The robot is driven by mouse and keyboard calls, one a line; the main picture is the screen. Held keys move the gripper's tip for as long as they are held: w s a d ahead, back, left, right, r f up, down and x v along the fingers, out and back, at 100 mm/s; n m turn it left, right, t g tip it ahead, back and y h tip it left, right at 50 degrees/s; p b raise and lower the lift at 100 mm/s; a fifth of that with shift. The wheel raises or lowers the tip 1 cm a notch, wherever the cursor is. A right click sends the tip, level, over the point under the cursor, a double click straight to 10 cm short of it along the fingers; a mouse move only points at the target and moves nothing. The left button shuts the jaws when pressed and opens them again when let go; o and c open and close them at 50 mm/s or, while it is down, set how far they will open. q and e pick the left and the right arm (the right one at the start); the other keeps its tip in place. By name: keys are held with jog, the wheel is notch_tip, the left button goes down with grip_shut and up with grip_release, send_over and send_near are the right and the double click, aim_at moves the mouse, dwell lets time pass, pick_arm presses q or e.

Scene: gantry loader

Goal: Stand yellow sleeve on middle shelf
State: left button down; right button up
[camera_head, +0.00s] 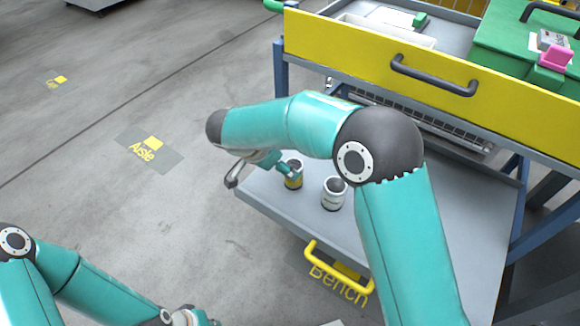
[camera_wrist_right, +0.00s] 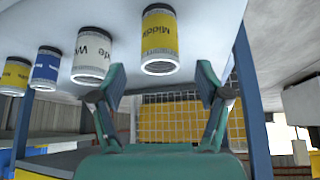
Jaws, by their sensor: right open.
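A short yellow sleeve (camera_head: 293,180) with a pale top rim stands upright on a grey shelf (camera_head: 390,236). In the right wrist view, which is upside down, the yellow sleeve (camera_wrist_right: 159,38) has "Middle" lettering and its open rim faces my gripper. My right gripper (camera_wrist_right: 162,80) is open and empty; its fingertips lie to either side of the sleeve's rim in the picture, with no contact visible. In the head view a right finger shows beside the sleeve, the rest partly hidden by my arm. My left gripper (camera_head: 188,317) is cut off at the bottom edge.
A white sleeve (camera_head: 334,195) stands close to the yellow one. The wrist view also shows a blue sleeve (camera_wrist_right: 46,68) and another yellow one (camera_wrist_right: 15,76) in that row. Above the shelf is a yellow drawer front (camera_head: 370,66) with a dark handle. A yellow handle (camera_head: 338,268) projects at the shelf's front.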

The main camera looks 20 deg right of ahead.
jog(key=v, duration=0.6)
jog(key=shift+p, duration=0.3)
